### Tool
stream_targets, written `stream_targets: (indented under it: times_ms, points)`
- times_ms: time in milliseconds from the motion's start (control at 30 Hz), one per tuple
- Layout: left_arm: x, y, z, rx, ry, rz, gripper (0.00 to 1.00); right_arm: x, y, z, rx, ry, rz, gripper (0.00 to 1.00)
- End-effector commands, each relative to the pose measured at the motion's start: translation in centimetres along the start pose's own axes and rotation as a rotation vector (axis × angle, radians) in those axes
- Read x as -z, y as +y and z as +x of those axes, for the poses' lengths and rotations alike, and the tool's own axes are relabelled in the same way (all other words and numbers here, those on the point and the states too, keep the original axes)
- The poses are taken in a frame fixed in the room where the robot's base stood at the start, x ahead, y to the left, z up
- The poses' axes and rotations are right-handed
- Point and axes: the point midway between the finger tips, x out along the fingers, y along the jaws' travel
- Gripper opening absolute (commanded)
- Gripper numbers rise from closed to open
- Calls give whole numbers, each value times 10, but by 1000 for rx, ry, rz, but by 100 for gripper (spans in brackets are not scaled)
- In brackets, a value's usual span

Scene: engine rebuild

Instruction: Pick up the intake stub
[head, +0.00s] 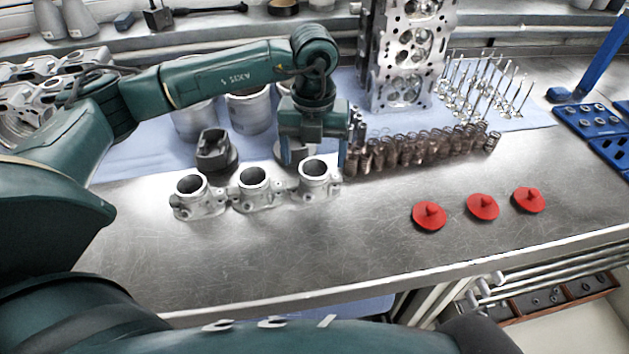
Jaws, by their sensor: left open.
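Three silver-grey intake stubs with round bores stand upright in a row on the metal bench: a left one (193,198), a middle one (255,192) and a right one (316,184). My left gripper (315,163) points down at the right stub, its jaws apart and empty. One finger shows to each side of that stub's top, at or just behind its rim. I cannot tell whether the fingers reach around it. My right gripper is not in view.
Several coil springs (415,150) stand close right of the gripper. A dark round part (214,152) is behind the left stubs. A cylinder head (405,60) and upright valves (487,88) stand farther back. Three red caps (482,207) lie front right. The bench front is clear.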

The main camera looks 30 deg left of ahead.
Motion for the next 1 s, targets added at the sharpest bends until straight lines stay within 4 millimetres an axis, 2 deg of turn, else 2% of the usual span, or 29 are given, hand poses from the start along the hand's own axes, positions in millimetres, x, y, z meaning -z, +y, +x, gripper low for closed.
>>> stream_targets:
  times_ms: [133, 333, 633, 1000]
  points:
    - [-1, 0, 17, -2, 5, 0, 79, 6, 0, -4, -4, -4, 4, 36]
    - [-2, -1, 45, 1, 3, 2, 79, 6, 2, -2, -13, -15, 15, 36]
    - [-2, -2, 50, 2, 1, 2, 78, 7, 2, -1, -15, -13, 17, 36]
    - [-2, -2, 50, 3, 1, 2, 48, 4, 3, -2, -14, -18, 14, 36]
